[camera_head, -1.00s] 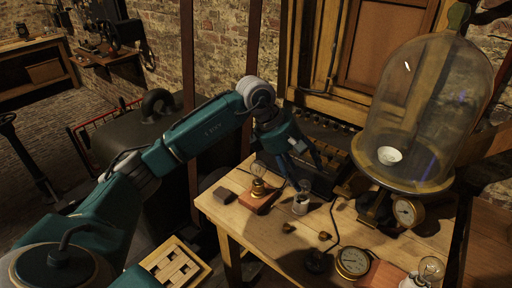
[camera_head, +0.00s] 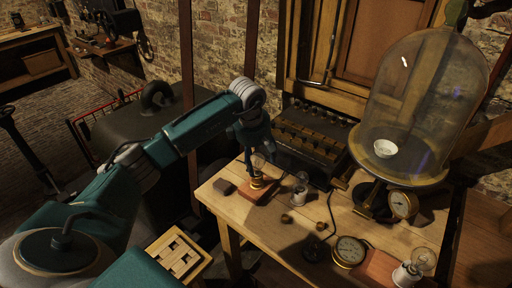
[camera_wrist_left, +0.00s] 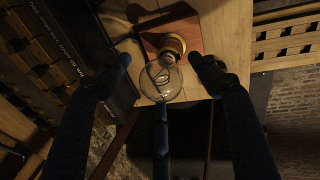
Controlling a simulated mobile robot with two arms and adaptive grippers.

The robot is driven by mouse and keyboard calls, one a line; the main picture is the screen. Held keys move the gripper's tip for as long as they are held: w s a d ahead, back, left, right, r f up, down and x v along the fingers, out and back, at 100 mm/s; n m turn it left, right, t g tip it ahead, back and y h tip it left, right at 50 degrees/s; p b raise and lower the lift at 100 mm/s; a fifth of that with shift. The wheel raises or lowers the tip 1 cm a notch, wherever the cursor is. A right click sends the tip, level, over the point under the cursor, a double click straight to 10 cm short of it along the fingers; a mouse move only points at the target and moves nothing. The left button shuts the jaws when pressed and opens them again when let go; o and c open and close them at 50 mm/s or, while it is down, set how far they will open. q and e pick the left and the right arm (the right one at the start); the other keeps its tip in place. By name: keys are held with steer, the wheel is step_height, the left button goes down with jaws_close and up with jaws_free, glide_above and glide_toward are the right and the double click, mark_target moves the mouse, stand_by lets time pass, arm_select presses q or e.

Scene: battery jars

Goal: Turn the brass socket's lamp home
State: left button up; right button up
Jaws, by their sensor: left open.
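The brass socket (camera_head: 257,183) stands on a reddish wooden block (camera_head: 262,193) near the left part of the workbench. A clear glass lamp (camera_wrist_left: 160,80) sits in it; the socket's brass collar (camera_wrist_left: 171,46) and the block (camera_wrist_left: 189,30) also show in the left wrist view. My left gripper (camera_head: 254,158) is right above the socket, pointing down. In the left wrist view its fingers (camera_wrist_left: 158,72) are spread apart on both sides of the lamp, with a gap to the glass. How deep the lamp sits in the socket is hard to tell. My right gripper is not in view.
A white socket with a bulb (camera_head: 299,192) stands just right of the block. A dark wooden battery rack (camera_head: 300,165) is behind it. A glass bell jar (camera_head: 420,110), a brass gauge (camera_head: 349,250) and another bulb in a white socket (camera_head: 408,272) are to the right.

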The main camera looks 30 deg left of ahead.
arm_select(q)
steer(key=shift+x, duration=0.8)
steer(key=shift+c, duration=0.5)
steer(key=c, duration=1.3)
steer(key=shift+f+m+b, duration=0.1)
steer(key=shift+m+b, duration=0.25)
steer(key=shift+m, duration=0.15)
steer(key=m+h+b, duration=0.1)
steer(key=m, duration=0.1)
steer(key=shift+a+m, duration=0.1)
steer(key=shift+m, duration=0.3)
steer(key=shift+m+b, duration=0.5)
steer(key=shift+m, duration=0.3)
steer(key=shift+m+g+h, duration=0.3)
steer(key=shift+m, duration=0.2)
